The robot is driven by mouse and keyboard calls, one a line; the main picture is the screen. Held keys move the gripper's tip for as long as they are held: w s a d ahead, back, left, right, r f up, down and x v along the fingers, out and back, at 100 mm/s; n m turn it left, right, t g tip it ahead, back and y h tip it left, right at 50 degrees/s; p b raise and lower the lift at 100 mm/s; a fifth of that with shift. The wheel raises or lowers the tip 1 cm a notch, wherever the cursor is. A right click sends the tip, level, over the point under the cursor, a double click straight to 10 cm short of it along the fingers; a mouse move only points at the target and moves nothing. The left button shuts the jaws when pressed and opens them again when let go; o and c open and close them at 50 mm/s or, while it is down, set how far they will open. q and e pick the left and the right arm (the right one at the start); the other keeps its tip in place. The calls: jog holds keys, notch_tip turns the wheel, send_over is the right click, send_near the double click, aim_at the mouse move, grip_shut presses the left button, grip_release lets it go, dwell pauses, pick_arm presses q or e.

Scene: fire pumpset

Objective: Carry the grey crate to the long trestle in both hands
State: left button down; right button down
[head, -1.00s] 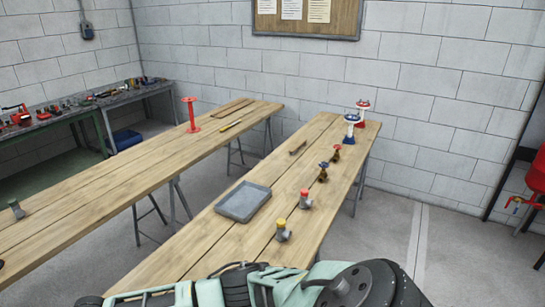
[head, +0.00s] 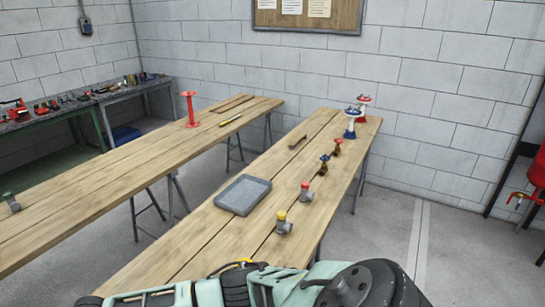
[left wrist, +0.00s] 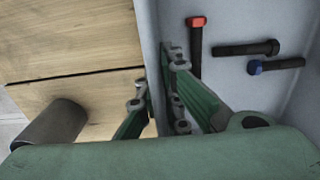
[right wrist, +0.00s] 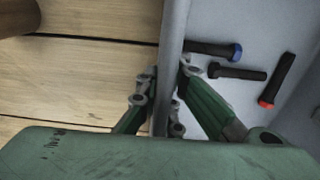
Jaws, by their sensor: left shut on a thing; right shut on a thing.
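In the left wrist view my left gripper (left wrist: 157,88) is shut on the wall of the grey crate (left wrist: 148,30), one finger inside and one outside. In the right wrist view my right gripper (right wrist: 165,85) is shut the same way on a wall of the crate (right wrist: 176,25). Several dark bolts lie in the crate, some with red heads (left wrist: 197,22) or blue heads (left wrist: 255,67). Wooden planks show below the crate's outer side; the gap cannot be told. The head view shows two plank trestles, left (head: 100,180) and right (head: 165,255); the held crate and both fingertips are out of that view.
On the right trestle are a grey tray (head: 243,195), a yellow-topped fitting (head: 283,224), a red-topped fitting (head: 307,192) and blue and red valves (head: 350,124). A red stand (head: 190,110) is on the left trestle. A grey cylinder (left wrist: 50,135) is near my left gripper.

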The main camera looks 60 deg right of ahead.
pick_arm(q)
jog(key=shift+a+f, duration=0.1)
jog(key=shift+f, duration=0.2)
pick_arm(e)
jog(key=shift+d+f, duration=0.1)
jog(key=shift+f, duration=0.2)
pick_arm(q)
jog(key=c, duration=2.2)
grip_release()
jog(key=shift+r, duration=0.1)
pick_arm(e)
jog(key=c, duration=2.2)
grip_release()
jog(key=shift+r, duration=0.1)
pick_arm(q)
jog(key=shift+o, duration=1.4)
pick_arm(e)
jog(key=shift+o, duration=1.4)
pick_arm(q)
notch_tip(320, 180, up, 12)
jog(key=shift+f, duration=0.1)
pick_arm(e)
jog(key=shift+r, duration=0.15)
notch_tip(320, 180, up, 12)
jog(key=shift+f, duration=0.1)
jog(key=shift+s+f, duration=0.1)
